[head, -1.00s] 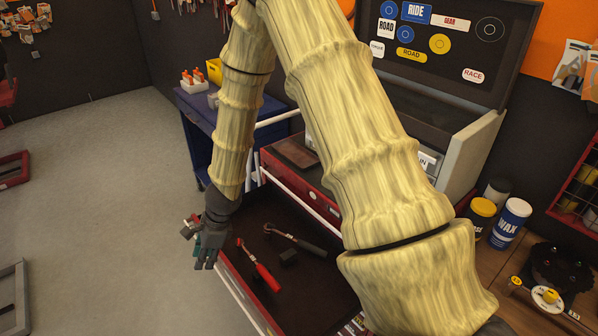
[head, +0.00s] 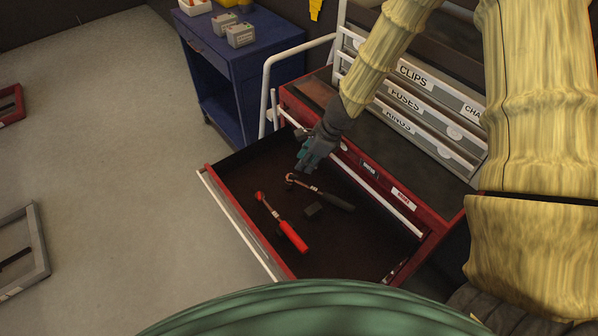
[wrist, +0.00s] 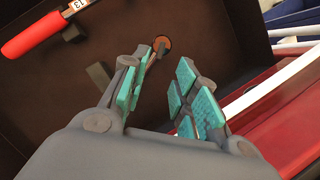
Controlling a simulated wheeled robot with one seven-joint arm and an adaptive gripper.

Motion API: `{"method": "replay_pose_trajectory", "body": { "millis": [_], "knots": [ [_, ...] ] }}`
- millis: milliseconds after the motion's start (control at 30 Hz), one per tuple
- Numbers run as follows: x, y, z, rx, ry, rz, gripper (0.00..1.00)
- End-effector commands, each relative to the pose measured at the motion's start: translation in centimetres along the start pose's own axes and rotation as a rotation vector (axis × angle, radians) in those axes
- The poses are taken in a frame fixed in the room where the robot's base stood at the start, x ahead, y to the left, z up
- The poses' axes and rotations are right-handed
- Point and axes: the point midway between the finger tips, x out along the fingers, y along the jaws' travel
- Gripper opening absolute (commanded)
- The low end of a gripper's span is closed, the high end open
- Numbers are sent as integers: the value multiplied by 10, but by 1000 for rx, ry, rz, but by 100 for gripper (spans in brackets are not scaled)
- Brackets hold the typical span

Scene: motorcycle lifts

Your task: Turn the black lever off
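A black-handled ratchet (head: 333,199) lies in the open red drawer in the head view, its metal head toward my gripper. A red-handled ratchet (head: 284,228) lies to its left; its handle (wrist: 35,34) shows at upper left in the wrist view. A round brown metal piece (wrist: 162,43), perhaps the black ratchet's head, shows beyond my fingertips with a small dark part on it. I cannot make out a separate black lever for sure. My gripper (head: 306,160) hangs near the ratchet head; in the wrist view its teal-padded fingers (wrist: 165,82) are apart and empty.
The drawer (head: 242,217) has raised walls, and a small dark block (head: 314,210) lies inside. Labelled trays (head: 405,100) rise behind the red chest. A white bar handle (head: 264,95) and a blue cart (head: 239,63) stand at the back.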

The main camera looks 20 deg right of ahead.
Motion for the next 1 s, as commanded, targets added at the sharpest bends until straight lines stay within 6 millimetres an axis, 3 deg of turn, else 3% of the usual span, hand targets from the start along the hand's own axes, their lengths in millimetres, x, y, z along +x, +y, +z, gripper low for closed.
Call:
{"method": "replay_pose_trajectory", "body": {
  "millis": [200, 433, 633, 1000],
  "knots": [
    [37, 0, -2, 3, -3, 2, 29],
    [63, 0, 0, 0, -2, 2, 29],
    [75, 0, 0, -2, -1, 1, 29],
    [78, 0, 2, -3, -1, 0, 29]
  ]
}}
